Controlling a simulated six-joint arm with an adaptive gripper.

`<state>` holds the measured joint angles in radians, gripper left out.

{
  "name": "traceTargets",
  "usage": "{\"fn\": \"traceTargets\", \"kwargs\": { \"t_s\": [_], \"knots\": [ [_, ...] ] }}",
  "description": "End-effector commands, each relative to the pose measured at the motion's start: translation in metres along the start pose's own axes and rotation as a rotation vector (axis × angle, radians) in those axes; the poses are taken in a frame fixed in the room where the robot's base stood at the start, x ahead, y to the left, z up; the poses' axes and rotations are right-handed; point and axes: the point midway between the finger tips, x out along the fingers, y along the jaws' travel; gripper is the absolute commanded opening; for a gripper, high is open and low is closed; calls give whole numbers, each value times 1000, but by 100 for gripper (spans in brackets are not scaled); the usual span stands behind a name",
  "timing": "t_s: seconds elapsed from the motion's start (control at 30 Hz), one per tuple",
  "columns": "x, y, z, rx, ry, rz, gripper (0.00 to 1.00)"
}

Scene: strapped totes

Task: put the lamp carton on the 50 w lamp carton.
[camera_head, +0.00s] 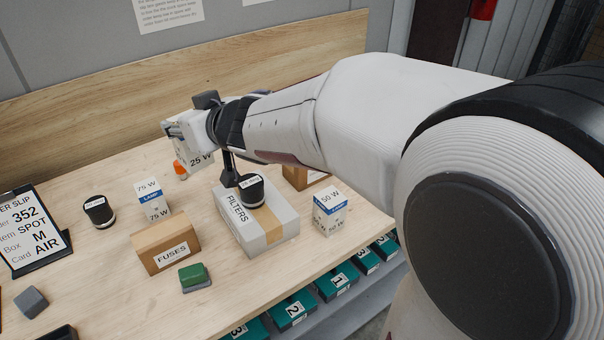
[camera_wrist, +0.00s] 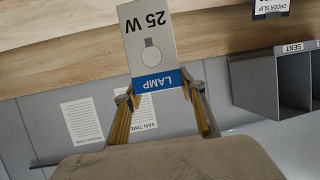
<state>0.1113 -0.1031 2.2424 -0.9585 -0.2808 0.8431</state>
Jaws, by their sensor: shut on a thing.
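My gripper (camera_head: 184,132) is shut on the 25 W lamp carton (camera_head: 200,160), a white carton with a blue band, and holds it above the back of the bench. The wrist view shows the 25 W carton (camera_wrist: 150,45) between the two fingers of my gripper (camera_wrist: 158,92), its print upside down. The 50 W lamp carton (camera_head: 330,208) stands upright on the bench to the right, apart from my gripper, with its top clear. A 75 W lamp carton (camera_head: 152,200) stands at the left behind the fuses box. The 50 W carton is not in the wrist view.
The filters box (camera_head: 283,232) carries a black round item (camera_head: 251,190) and lies left of the 50 W carton. Nearby are the fuses box (camera_head: 168,250), a green block (camera_head: 194,277), a black spool (camera_head: 98,211) and an order slip stand (camera_head: 30,228). A brown box (camera_head: 297,178) sits behind.

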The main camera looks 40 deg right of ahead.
Motion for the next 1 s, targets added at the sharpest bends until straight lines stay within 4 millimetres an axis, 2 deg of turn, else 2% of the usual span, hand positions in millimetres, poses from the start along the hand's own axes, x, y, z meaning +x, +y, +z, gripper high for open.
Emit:
{"fn": "traceTargets", "kwargs": {
  "t_s": [0.47,1.0],
  "knots": [
    [-10,84,-15,29,1,70,17],
    [-40,179,-17,48,0,115,17]
  ]
}}
